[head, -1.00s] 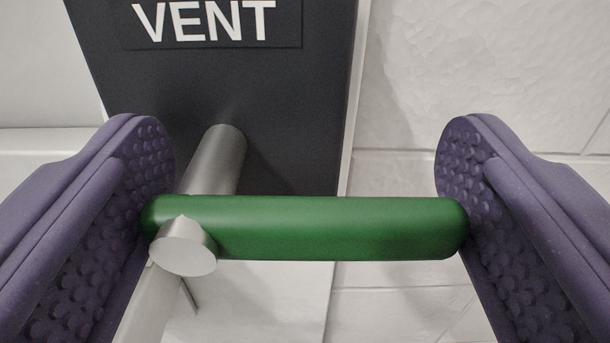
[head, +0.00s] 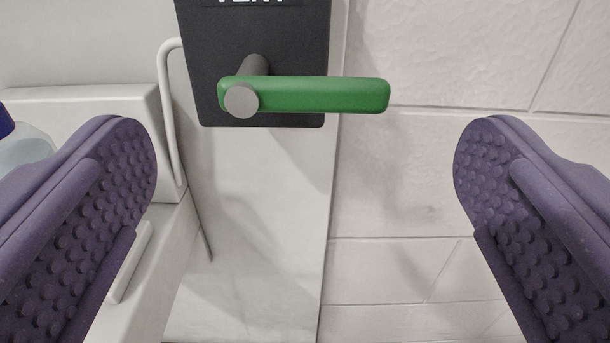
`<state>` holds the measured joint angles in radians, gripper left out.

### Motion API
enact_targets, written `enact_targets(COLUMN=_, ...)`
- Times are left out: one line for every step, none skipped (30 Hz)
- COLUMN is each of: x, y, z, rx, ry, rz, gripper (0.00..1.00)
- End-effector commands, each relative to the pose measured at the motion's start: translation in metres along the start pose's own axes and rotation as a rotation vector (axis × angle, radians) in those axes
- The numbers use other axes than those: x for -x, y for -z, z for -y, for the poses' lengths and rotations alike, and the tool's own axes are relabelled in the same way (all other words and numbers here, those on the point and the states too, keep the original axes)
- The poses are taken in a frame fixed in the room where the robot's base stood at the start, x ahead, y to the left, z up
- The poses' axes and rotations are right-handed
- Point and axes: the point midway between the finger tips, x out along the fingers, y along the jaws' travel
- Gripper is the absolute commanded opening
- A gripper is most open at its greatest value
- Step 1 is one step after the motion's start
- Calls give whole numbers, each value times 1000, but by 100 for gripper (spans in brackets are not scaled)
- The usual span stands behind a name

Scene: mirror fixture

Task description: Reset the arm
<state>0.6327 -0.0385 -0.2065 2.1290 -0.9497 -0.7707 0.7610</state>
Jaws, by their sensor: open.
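My gripper (head: 305,165) is open and empty, with its two purple, studded fingers wide apart at the left and right of the head view. The green lever handle (head: 320,95) lies level, pointing right, on a grey metal shaft with a round end cap (head: 242,99). It is mounted on a dark plate (head: 220,50) whose white lettering is cut off by the top edge. The handle is ahead of the fingers and higher in the picture, and neither finger touches it.
A white tiled wall (head: 440,190) fills the right side. A white panel (head: 265,220) hangs below the dark plate. At left are a white ledge (head: 110,105), a thin pale pipe (head: 168,120) and part of a clear bottle with a blue cap (head: 25,145). The space between the fingers is clear.

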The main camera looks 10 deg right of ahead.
Motion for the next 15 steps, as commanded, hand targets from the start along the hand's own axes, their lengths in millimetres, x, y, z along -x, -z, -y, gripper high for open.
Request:
enact_targets(x=2, y=0, z=0, rx=0, ry=0, rz=-1, gripper=100)
enact_targets(x=3, y=0, z=0, rx=0, ry=0, rz=-1, gripper=100)
enact_targets(x=3, y=1, z=0, rx=0, ry=0, rz=-1, gripper=100)
enact_targets(x=3, y=1, z=0, rx=0, ry=0, rz=-1, gripper=100)
enact_targets(x=3, y=1, z=0, rx=0, ry=0, rz=-1, gripper=100)
enact_targets(x=3, y=1, z=0, rx=0, ry=0, rz=-1, gripper=100)
enact_targets(x=3, y=1, z=0, rx=0, ry=0, rz=-1, gripper=100)
enact_targets(x=2, y=1, z=0, rx=0, ry=0, rz=-1, gripper=100)
enact_targets(x=2, y=1, z=0, rx=0, ry=0, rz=-1, gripper=100)
enact_targets(x=2, y=1, z=0, rx=0, ry=0, rz=-1, gripper=100)
enact_targets(x=2, y=1, z=0, rx=0, ry=0, rz=-1, gripper=100)
enact_targets(x=2, y=1, z=0, rx=0, ry=0, rz=-1, gripper=100)
enact_targets(x=2, y=1, z=0, rx=1, ry=0, rz=-2, gripper=100)
enact_targets(x=1, y=4, z=1, rx=5, ry=-2, rz=-4, gripper=100)
enact_targets(x=-2, y=10, z=4, rx=14, ry=-9, rz=-9, gripper=100)
